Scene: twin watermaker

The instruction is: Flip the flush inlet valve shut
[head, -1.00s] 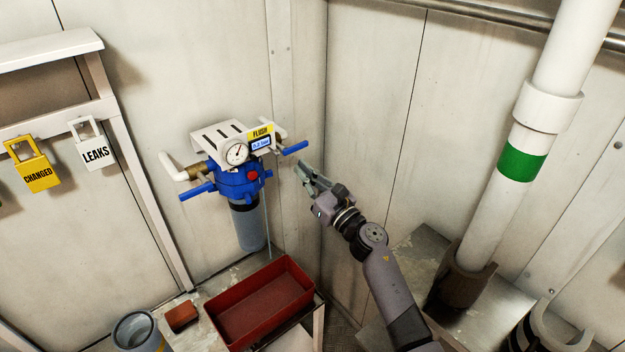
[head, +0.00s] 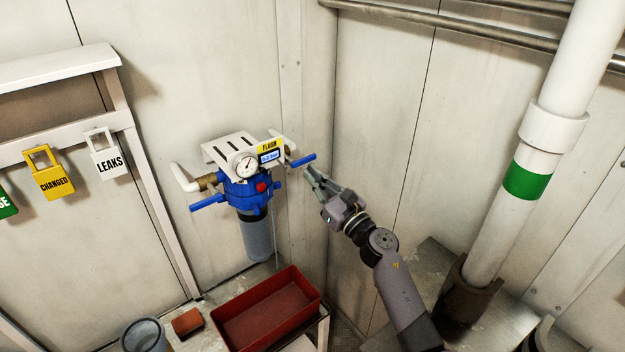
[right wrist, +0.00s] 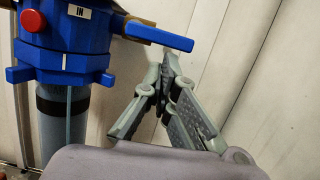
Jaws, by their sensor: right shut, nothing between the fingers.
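The blue flush filter unit (head: 243,190) hangs on the wall with a gauge and a yellow FLUSH label. A blue lever (head: 303,160) sticks out sideways on its right. In the right wrist view this lever (right wrist: 160,37) points right, close to an "IN" tag (right wrist: 80,12) on the housing. A second blue lever (head: 208,202) points left on the unit's other side. My right gripper (head: 312,173) is shut and empty, just below the right lever's free end. Its fingertips (right wrist: 162,62) show under the lever in the right wrist view; I cannot tell whether they touch. My left gripper is not in view.
A red tray (head: 265,310) sits on a stand below the unit, with a grey cup (head: 145,335) and a small red block (head: 187,322) to its left. Padlock-shaped tags (head: 107,157) hang at left. A white pipe (head: 510,210) stands at right. The corner wall is close behind the gripper.

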